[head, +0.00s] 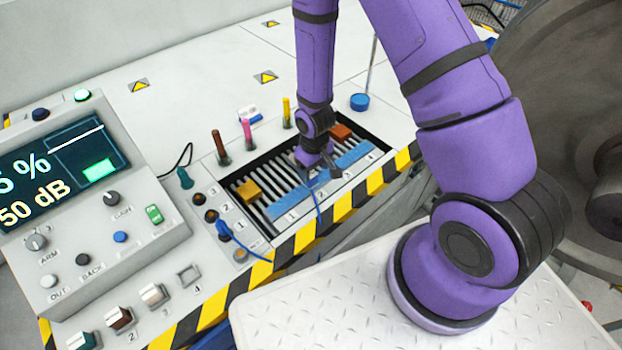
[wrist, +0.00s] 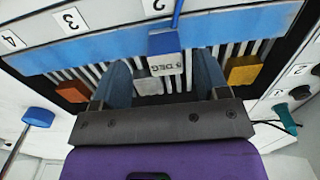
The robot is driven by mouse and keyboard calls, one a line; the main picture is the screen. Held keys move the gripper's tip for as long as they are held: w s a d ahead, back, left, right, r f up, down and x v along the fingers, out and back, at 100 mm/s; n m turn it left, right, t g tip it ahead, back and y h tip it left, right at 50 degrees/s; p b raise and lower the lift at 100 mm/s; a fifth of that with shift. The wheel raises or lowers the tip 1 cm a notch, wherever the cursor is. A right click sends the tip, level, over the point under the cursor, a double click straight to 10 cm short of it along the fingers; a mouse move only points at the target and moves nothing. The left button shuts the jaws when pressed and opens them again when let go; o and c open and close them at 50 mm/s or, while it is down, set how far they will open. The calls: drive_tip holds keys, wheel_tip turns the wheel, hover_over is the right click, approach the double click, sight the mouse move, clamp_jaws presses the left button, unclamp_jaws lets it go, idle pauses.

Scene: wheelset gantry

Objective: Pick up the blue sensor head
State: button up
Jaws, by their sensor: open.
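The blue sensor head (wrist: 163,45) is a small blue block with a pale face marked "DEG". In the wrist view it lies between the two fingers of my gripper (wrist: 161,68), near their tips, with a gap on each side. In the head view the sensor head (head: 322,178) is partly hidden by my gripper (head: 320,168), and a blue cable hangs from it over the tray's front. My gripper is open and points down into the slatted tray (head: 263,226). I cannot tell its exact height over the head.
The tray also holds a yellow block (head: 247,190), an orange block (head: 341,132) and a grey block (wrist: 148,86). Brown (head: 220,147), pink (head: 247,134) and yellow (head: 287,112) upright pieces stand behind it. A control console (head: 100,200) stands at the left.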

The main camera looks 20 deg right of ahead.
sight(312, 174)
drive_tip(key=shift+w+a+f, duration=0.1)
drive_tip(key=shift+a+f, duration=0.05)
drive_tip(key=shift+f, duration=1.05)
drive_tip(key=shift+a+f, duration=0.1)
drive_tip(key=shift+f, duration=1.05)
drive_tip(key=c, duration=1.1)
drive_tip(key=shift+r, duration=0.15)
